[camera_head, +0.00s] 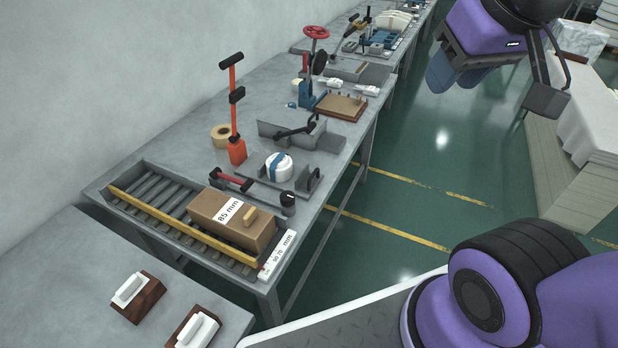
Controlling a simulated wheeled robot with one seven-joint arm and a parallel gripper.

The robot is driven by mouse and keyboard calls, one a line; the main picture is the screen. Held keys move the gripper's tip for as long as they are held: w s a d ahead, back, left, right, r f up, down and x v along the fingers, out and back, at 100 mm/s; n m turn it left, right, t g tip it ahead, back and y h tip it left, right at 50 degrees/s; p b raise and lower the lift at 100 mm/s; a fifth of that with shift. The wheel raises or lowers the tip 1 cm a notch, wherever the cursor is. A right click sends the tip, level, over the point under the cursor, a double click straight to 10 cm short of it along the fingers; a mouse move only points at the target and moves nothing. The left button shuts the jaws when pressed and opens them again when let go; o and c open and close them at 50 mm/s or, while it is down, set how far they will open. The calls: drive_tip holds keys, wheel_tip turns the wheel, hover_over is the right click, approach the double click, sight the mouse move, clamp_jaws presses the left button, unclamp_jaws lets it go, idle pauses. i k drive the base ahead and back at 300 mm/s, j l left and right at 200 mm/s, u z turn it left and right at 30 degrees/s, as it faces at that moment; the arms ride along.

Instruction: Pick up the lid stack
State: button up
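A short white cylinder with a blue band, which looks like the lid stack (279,167), rests in a low grey holder (255,182) on the long grey bench. It stands upright and nothing covers it. My gripper (505,86) is in the upper right, high over the green floor and well apart from the stack. Its fingers are spread, with floor showing between them and nothing held.
A roller tray (150,205) with a cardboard box (232,218) marked 85 mm lies in front of the stack. A red-handled clamp (232,180) and an upright orange tool (236,150) stand left of it. A grey angled fixture (290,132) is behind. The bench's right edge is close.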

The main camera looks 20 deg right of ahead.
sight(279, 165)
drive_tip(key=i+l+u, duration=0.5)
drive_tip(key=l, duration=0.2)
drive_tip(key=l+u, duration=0.25)
drive_tip(key=i+l, duration=0.05)
drive_tip(key=l, duration=0.05)
